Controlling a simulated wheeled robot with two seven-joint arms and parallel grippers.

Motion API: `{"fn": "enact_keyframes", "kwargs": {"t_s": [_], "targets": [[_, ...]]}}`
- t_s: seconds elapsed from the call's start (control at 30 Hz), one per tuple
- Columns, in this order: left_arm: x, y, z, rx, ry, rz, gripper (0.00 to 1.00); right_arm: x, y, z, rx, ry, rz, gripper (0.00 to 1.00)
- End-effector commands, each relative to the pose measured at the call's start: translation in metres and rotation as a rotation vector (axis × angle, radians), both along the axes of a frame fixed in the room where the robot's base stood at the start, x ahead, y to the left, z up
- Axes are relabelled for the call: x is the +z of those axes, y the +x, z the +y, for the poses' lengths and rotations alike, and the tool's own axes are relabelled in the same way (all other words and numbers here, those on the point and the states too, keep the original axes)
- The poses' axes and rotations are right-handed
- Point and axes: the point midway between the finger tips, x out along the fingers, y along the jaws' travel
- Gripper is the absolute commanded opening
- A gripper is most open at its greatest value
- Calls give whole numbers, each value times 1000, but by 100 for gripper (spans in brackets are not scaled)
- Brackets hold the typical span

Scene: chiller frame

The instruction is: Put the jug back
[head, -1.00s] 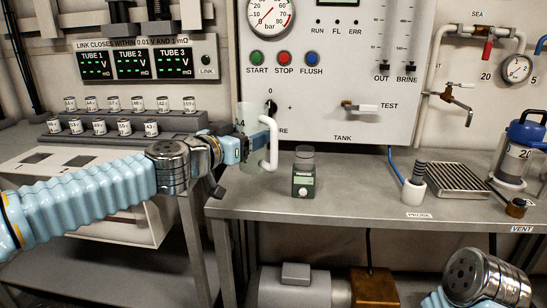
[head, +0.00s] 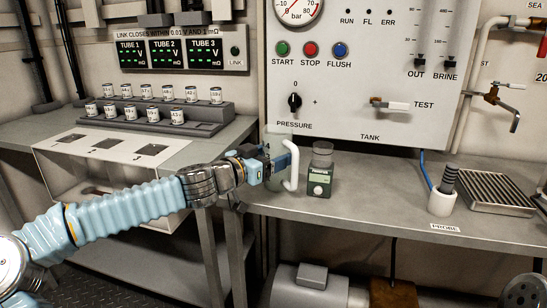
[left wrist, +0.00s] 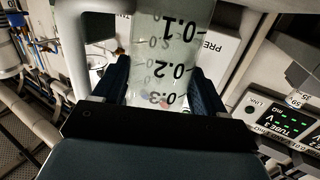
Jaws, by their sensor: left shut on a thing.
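The jug (head: 277,150) is clear, with a white handle (head: 292,166) on its right side. My left gripper (head: 262,166) is shut on it. The jug is upright in the head view, at the left end of the steel bench; I cannot tell whether its base touches the bench. In the left wrist view the jug (left wrist: 172,45) shows black graduation marks between the dark fingers of the left gripper (left wrist: 160,95). My right gripper is out of view.
A small meter with a glass cup (head: 320,172) stands close right of the jug. A white probe holder (head: 441,200) and a ribbed tray (head: 496,190) are further right. The control panel (head: 350,90) rises behind. Bare bench (head: 385,185) lies between meter and probe holder.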

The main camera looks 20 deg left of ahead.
Motion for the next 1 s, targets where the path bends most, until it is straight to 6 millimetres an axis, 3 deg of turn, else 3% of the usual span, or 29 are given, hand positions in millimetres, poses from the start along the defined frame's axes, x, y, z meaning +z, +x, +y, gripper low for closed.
{"fn": "enact_keyframes", "kwargs": {"t_s": [0.03,0.2,0.57,1.0], "targets": [[-2,0,0,0,0,0,73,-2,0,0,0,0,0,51],[-1,0,0,0,0,0,97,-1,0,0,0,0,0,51],[1,-2,2,1,0,0,97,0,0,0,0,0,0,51],[5,-63,35,6,0,2,97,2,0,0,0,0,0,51]]}}
